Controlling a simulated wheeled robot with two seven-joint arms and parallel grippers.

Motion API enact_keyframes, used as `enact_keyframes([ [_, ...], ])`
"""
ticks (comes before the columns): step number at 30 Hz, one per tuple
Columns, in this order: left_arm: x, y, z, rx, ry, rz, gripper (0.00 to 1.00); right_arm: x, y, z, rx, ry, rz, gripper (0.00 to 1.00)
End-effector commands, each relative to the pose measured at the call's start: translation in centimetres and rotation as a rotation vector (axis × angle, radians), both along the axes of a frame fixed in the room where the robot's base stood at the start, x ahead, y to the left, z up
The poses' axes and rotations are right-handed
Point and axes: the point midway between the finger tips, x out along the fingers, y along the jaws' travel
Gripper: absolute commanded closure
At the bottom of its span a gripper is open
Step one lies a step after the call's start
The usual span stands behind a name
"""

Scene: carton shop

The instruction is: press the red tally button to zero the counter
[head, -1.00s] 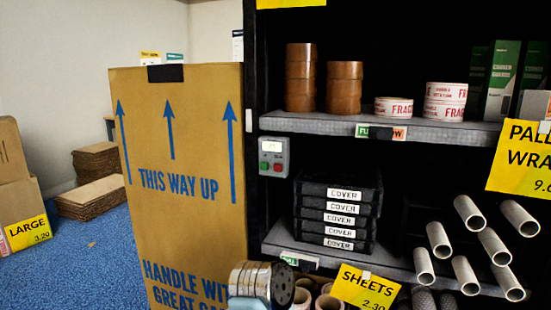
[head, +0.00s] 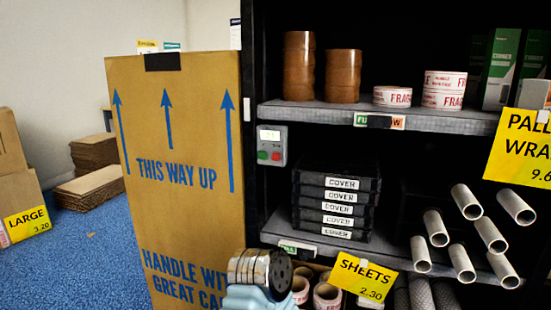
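The tally counter (head: 272,145) is a small grey box on the shelf's left upright, beside the tall carton. It has a pale display at the top and two small buttons below it. The green button (head: 262,155) is on the left and the red button (head: 276,156) is on the right. Nothing covers the counter, and its digits are too small to read. One of my arms, with silvery rings and a dark round end, shows at the bottom centre, below the counter and apart from it. I see no gripper fingers in this view.
A tall carton (head: 190,225) with blue arrows stands left of the shelf. Black covers (head: 340,192), tape rolls (head: 343,75) and cardboard tubes (head: 466,202) fill the shelves. A yellow sheets sign (head: 362,279) hangs at the lower front. Blue floor (head: 85,250) is open at left.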

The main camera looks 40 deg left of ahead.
Motion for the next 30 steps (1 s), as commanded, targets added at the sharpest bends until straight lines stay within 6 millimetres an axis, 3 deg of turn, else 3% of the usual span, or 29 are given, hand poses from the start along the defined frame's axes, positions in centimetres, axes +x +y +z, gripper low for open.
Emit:
enact_keyframes([
  [2, 0.00, 0.00, 0.00, 0.000, 0.000, 0.000, 0.20, 0.00, 0.00, 0.00, 0.000, 0.000, 0.000, 0.57],
  [18, 0.00, 0.00, 0.00, 0.000, 0.000, 0.000, 1.00, 0.00, 0.00, 0.00, 0.000, 0.000, 0.000, 0.57],
  [30, 0.00, 0.00, 0.00, 0.000, 0.000, 0.000, 1.00, 0.00, 0.00, 0.00, 0.000, 0.000, 0.000, 0.57],
])
